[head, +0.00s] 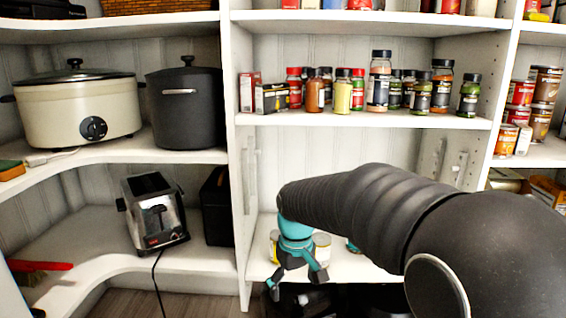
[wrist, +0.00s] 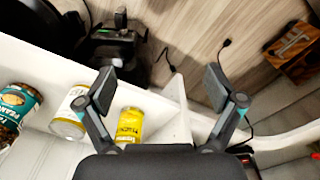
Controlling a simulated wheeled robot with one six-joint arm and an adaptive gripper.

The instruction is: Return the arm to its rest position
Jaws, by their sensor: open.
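My gripper (head: 296,281) hangs at the end of my dark arm, in front of the low middle shelf in the head view. In the wrist view my gripper (wrist: 158,88) has its two fingers spread wide, with nothing between them. A can with a pale label (wrist: 69,117) and a teal-labelled peanut can (wrist: 17,104) stand further left on the same white shelf. My arm hides part of this shelf in the head view.
Spice jars (head: 379,82) crowd the shelf above my arm. A toaster (head: 155,212), a slow cooker (head: 76,108) and a black pot (head: 187,106) stand on the left shelves. An upright divider (head: 243,180) is left of my gripper. Dark items and cords lie on the floor below.

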